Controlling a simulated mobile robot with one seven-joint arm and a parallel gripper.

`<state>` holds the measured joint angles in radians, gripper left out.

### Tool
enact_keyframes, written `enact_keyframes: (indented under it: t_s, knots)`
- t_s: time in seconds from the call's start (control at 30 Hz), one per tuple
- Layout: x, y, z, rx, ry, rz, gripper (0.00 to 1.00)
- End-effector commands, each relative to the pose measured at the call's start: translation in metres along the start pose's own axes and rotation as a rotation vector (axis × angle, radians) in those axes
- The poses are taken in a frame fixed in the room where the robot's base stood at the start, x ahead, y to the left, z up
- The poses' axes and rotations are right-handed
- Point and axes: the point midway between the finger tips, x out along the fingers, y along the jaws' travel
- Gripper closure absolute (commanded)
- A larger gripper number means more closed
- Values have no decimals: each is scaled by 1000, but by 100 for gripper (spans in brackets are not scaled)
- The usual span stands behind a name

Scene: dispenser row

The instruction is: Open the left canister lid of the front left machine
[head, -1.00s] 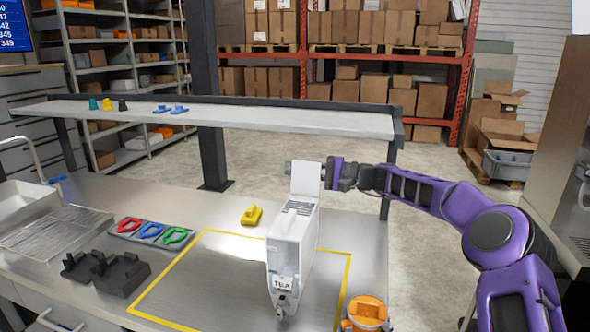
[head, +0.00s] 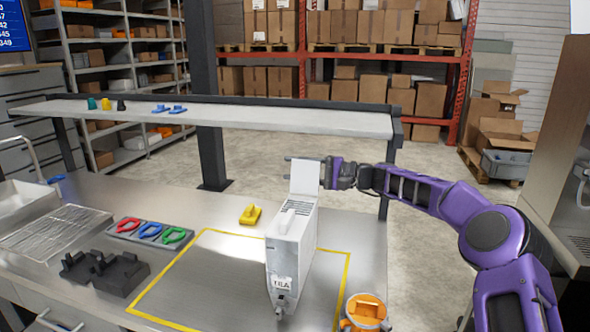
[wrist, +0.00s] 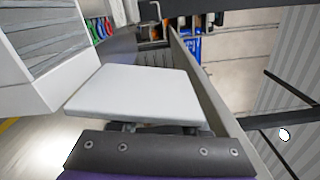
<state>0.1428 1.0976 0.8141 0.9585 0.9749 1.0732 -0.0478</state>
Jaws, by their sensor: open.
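A narrow white canister unit (head: 291,250) with a label that seems to read TEA stands on the table, its small spout facing the front. Its white lid (head: 304,177) stands up, roughly vertical, at the back of its top. My gripper (head: 325,172) is at the lid from the right, with a dark finger showing past the lid's left edge. In the wrist view the lid (wrist: 140,95) lies just beyond my gripper, beside the ribbed top of the canister (wrist: 45,45). The jaws are open; the lid partly hides the fingers, and contact cannot be told.
A yellow outline (head: 200,290) marks the table around the canister. A yellow object (head: 251,215) lies behind it, and an orange-topped jar (head: 366,310) stands at front right. A raised shelf (head: 240,116) spans the back. Black holders (head: 105,272) stand at left.

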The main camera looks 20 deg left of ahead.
Motion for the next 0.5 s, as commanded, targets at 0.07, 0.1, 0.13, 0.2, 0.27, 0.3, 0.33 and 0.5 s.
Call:
enact_keyframes:
  t_s: [0.07, 0.1, 0.13, 0.2, 0.27, 0.3, 0.33, 0.5]
  knots:
    - [-1, 0, 0, 0, 0, 0, 55]
    - [-2, 0, 0, 0, 1, 0, 55]
    - [-4, 0, 0, 0, 1, 0, 55]
    - [-10, 0, -1, -1, 2, 0, 55]
    - [-20, 0, -1, -1, 4, 0, 55]
    - [-27, 0, -1, -1, 5, 0, 55]
    - [-34, 0, -1, -1, 5, 0, 55]
    - [-75, 0, -1, 0, 5, 0, 55]
